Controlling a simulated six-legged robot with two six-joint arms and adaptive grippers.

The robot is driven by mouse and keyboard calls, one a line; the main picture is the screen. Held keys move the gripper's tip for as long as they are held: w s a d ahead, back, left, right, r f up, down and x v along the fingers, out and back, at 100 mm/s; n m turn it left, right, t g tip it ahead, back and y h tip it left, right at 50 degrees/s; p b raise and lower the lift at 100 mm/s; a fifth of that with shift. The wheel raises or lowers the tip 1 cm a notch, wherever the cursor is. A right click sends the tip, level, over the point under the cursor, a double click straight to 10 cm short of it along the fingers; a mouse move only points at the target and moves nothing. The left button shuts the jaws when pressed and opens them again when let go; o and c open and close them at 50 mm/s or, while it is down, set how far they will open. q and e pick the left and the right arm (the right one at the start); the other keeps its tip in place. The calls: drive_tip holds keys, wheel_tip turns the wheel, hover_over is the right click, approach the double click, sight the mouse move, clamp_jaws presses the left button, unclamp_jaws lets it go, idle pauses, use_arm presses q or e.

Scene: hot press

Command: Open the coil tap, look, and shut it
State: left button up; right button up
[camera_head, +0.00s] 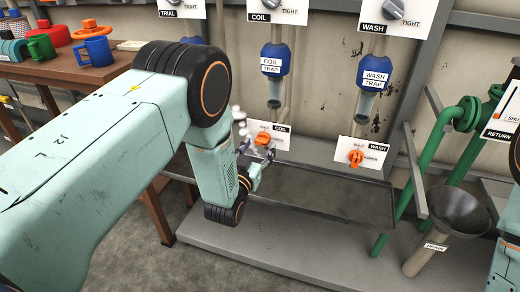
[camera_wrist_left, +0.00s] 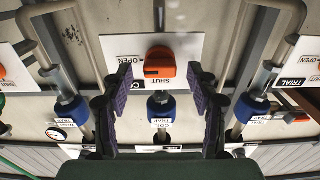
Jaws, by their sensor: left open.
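The orange coil tap handle (camera_head: 263,138) sits on a white plate marked COIL on the back wall, under the blue coil trap (camera_head: 271,62). My left gripper (camera_head: 262,158) is just in front of and below it in the head view. In the left wrist view, the handle (camera_wrist_left: 160,65) shows centred between the two purple-padded fingers of my left gripper (camera_wrist_left: 160,78), which are spread wide. I cannot tell whether they touch it. The words SHUT and OPEN show on the plate by the handle. My right gripper is out of the head view.
The wash tap (camera_head: 355,157) is to the right, above a long metal tray (camera_head: 330,205). A funnel marked DRAIN (camera_head: 456,210) and green pipes (camera_head: 388,220) stand further right. A wooden table (camera_head: 60,68) with mugs is at the left.

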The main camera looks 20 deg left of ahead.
use_arm(q)
drive_tip(key=shift+w, duration=0.8)
drive_tip(key=shift+c, duration=0.5)
drive_tip(key=c, duration=1.1)
